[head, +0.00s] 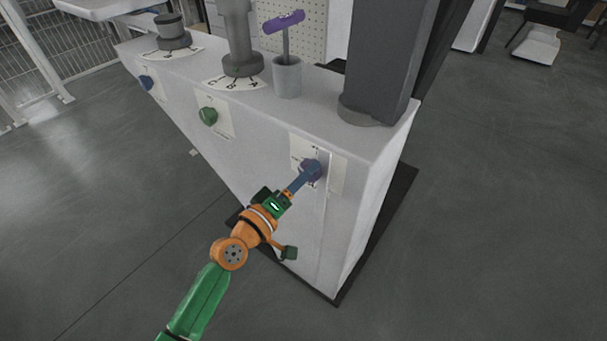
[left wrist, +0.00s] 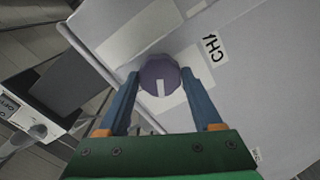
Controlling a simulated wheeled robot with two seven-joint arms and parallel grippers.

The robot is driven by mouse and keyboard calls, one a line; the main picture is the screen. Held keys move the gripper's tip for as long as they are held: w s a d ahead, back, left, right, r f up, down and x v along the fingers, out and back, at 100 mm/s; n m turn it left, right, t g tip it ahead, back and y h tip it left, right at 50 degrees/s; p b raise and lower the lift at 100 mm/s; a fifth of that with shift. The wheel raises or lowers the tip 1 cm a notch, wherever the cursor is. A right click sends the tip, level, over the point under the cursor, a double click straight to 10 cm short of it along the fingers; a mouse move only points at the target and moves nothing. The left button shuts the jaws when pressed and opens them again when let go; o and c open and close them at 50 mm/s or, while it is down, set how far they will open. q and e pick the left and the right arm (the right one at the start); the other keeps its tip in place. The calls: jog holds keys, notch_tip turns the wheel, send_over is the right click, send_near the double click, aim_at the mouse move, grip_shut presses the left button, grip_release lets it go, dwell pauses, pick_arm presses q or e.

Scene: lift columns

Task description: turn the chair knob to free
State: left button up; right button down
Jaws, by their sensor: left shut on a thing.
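A round purple-grey knob (left wrist: 158,72) with a white pointer mark sits on a pale plate on the cabinet face. My left gripper (head: 307,174) is shut on this knob, one blue finger on each side. In the head view the knob (head: 312,166) is at the right end of the cabinet front, partly hidden by the fingers. In the left wrist view the white mark points toward the gripper's palm. I cannot read which setting it marks. My right gripper is not in view.
The white cabinet (head: 262,150) also carries a green knob (head: 208,116) and a blue knob (head: 147,82). On top stand grey columns (head: 378,60) and a purple-handled lever in a cup (head: 287,78). Open grey floor (head: 480,220) lies to the right.

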pick_arm(q)
jog(key=n, duration=0.5)
jog(key=shift+n+p, duration=0.3)
jog(key=shift+p, duration=0.05)
dwell(0.5)
jog(key=o, duration=1.4)
jog(key=v, duration=0.7)
